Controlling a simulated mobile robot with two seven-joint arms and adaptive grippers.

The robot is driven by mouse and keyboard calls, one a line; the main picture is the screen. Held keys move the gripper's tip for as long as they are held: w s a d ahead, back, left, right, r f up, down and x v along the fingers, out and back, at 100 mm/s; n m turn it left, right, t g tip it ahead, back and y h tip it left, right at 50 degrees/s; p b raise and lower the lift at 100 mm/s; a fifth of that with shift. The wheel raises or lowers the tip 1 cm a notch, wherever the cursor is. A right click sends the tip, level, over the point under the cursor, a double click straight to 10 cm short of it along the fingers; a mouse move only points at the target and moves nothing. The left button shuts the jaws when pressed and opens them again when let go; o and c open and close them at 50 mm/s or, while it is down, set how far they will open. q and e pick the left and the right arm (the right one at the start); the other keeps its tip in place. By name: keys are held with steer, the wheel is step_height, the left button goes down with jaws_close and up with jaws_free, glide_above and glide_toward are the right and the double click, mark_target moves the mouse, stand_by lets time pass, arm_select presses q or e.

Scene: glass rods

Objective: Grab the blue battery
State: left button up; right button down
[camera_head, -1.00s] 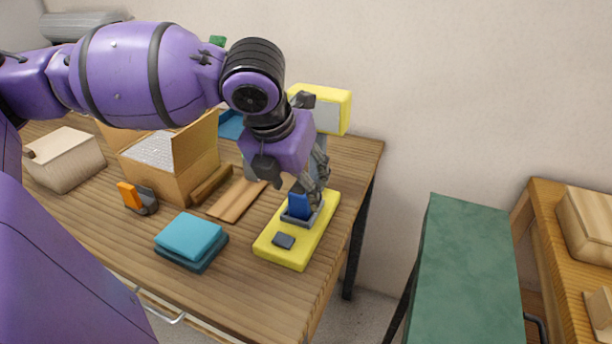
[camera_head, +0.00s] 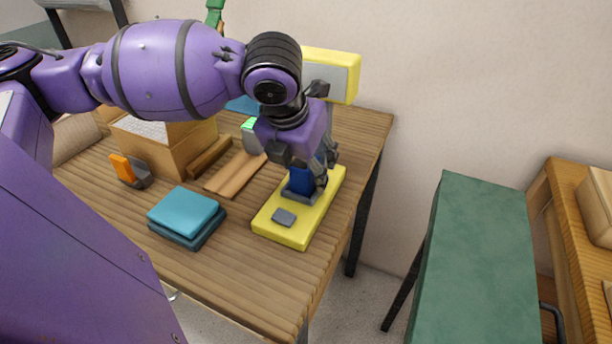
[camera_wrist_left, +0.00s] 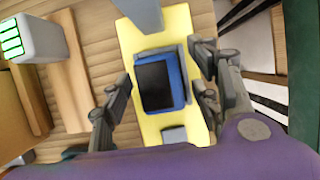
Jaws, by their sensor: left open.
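The blue battery (camera_head: 300,181) stands upright in a grey socket on a yellow base (camera_head: 290,230) near the right edge of the wooden table. It also shows in the left wrist view (camera_wrist_left: 160,83), with a dark top face and blue sides. My left gripper (camera_head: 313,180) is at the battery, coming from above. In the left wrist view the left gripper (camera_wrist_left: 160,100) is open, with its fingers on either side of the battery. The left fingers look apart from it; whether the right ones touch it I cannot tell. My right gripper is not in view.
A teal folded stack (camera_head: 185,215) and an orange and grey object (camera_head: 130,170) lie left of the base. A cardboard box (camera_head: 170,150) and wooden strips (camera_head: 236,176) are behind. A yellow-framed panel (camera_head: 345,78) stands at the back. A green-topped table (camera_head: 475,250) is at the right.

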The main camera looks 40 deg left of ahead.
arm_select(q)
steer(key=shift+c, duration=0.2)
jaws_close()
steer(key=shift+r, duration=0.15)
